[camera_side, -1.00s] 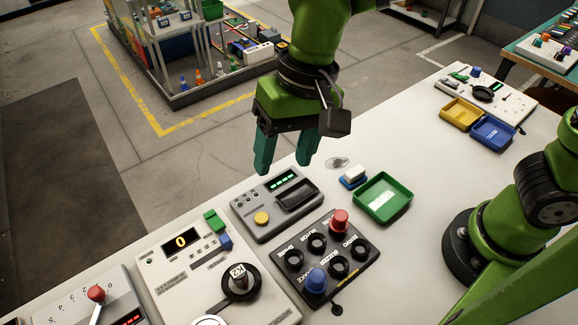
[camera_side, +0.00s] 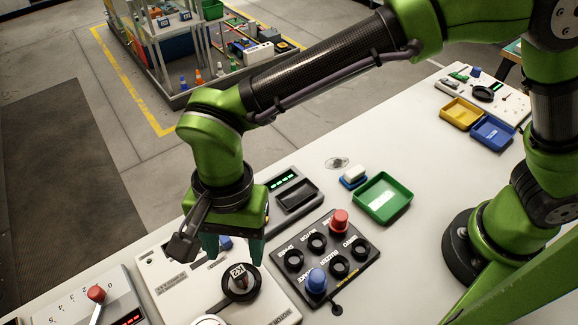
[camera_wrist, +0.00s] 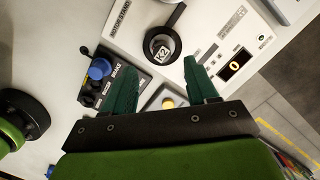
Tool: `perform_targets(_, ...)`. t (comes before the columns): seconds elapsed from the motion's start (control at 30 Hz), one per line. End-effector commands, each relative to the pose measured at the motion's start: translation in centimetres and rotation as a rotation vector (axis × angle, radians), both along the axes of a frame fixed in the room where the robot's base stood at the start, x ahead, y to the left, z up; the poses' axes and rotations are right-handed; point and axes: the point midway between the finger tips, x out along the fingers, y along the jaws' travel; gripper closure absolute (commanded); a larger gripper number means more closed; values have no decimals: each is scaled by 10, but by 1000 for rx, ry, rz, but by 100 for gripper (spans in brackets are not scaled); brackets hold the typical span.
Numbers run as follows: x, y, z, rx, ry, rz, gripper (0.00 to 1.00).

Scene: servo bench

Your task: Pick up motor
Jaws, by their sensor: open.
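The motor, a small dark cylinder with a white "K2" label (camera_side: 238,275), stands upright in a round black seat on the pale motor stand (camera_side: 268,308). In the wrist view the motor (camera_wrist: 162,48) shows between and just beyond my fingertips. My gripper (camera_side: 233,252) points down with its green fingers apart and nothing between them. In the side view it is just behind the motor and appears above it. I cannot tell the exact height gap. In the wrist view my gripper (camera_wrist: 158,72) is open towards the motor.
A black socket panel (camera_side: 325,258) with a red knob (camera_side: 339,220) and a blue knob (camera_side: 316,281) lies to the right. A grey device (camera_side: 292,200) is behind. A green tray (camera_side: 383,198) is further right. Bare white bench lies between the green tray and my base.

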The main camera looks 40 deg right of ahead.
Motion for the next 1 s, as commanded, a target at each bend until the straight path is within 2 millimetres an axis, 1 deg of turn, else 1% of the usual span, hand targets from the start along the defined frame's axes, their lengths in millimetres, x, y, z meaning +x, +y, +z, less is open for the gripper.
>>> perform_targets(0.03,-1,1,-10,-3,2,2,42)
perform_targets(0.1,-2,2,-18,-2,2,2,42)
perform_targets(0.33,-3,3,-34,0,0,2,42)
perform_targets(0.5,-3,5,-61,-2,3,3,42)
perform_targets(0.6,-4,7,-72,0,2,2,42)
perform_targets(0.7,-4,7,-77,1,0,2,42)
perform_targets(0.9,-4,7,-78,2,0,2,42)
perform_targets(0.93,-4,7,-78,2,0,2,44)
perform_targets(1.0,-4,7,-77,1,-1,2,54)
